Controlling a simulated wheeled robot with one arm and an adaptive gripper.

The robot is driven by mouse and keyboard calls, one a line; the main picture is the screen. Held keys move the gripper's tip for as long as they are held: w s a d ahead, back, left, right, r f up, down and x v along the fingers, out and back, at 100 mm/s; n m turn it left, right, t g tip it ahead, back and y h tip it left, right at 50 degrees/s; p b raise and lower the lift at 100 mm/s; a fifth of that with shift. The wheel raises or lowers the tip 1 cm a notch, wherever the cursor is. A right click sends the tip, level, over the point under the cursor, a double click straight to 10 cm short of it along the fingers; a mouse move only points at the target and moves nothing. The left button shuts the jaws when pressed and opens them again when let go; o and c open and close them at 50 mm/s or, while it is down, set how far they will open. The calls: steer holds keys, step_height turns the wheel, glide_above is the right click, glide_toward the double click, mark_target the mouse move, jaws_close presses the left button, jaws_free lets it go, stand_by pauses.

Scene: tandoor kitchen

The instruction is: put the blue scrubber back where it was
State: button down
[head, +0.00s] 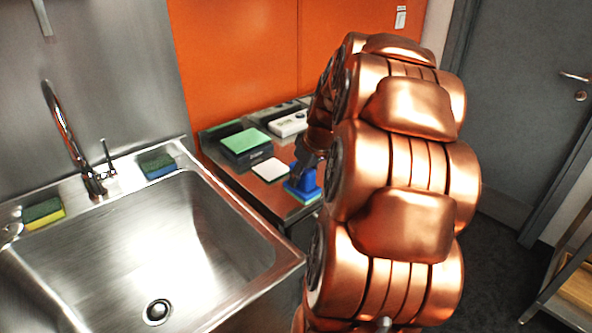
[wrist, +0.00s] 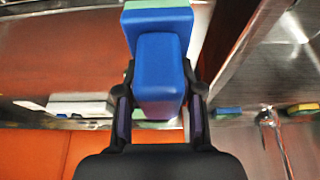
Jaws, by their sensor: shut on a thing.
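The blue scrubber (head: 303,186) is at the front right of the steel side table, beside my arm. In the wrist view the blue scrubber (wrist: 159,70) shows its block handle between my fingers, with a wider blue base and a green strip beyond. My gripper (wrist: 160,98) is shut on that handle; in the head view my gripper (head: 311,158) is partly hidden by my copper arm. I cannot tell whether the scrubber's base touches the tabletop.
The side table (head: 235,183) also holds a white pad (head: 269,169), a dark box with a green top (head: 246,144) and a white box (head: 288,123). Left is a steel sink (head: 150,250) with a tap (head: 75,140), a blue-green sponge (head: 158,165) and a yellow-green sponge (head: 43,213).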

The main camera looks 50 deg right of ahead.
steer(key=shift+w+d+f+p, duration=0.1)
steer(key=shift+w+d+p, duration=0.15)
steer(key=shift+w+d, duration=0.6)
steer(key=shift+w+d+f+p, duration=0.1)
steer(key=shift+w+d+p, duration=0.1)
steer(key=shift+w+d, duration=0.6)
steer(key=shift+w+d+f+p, duration=0.1)
steer(key=shift+w+d+p, duration=0.3)
steer(key=shift+w, duration=0.75)
steer(key=shift+d+f+p, duration=0.15)
steer(key=shift+f+p, duration=0.25)
steer(key=shift+f, duration=1.4)
steer(key=shift+f, duration=0.2)
steer(key=c, duration=0.7)
jaws_free()
steer(key=shift+r, duration=0.1)
steer(key=shift+r, duration=0.45)
steer(key=b+v, duration=0.2)
steer(key=v, duration=0.9)
steer(key=shift+s+r+b, duration=0.1)
steer(key=shift+r+b, duration=0.05)
steer(key=shift+b, duration=0.15)
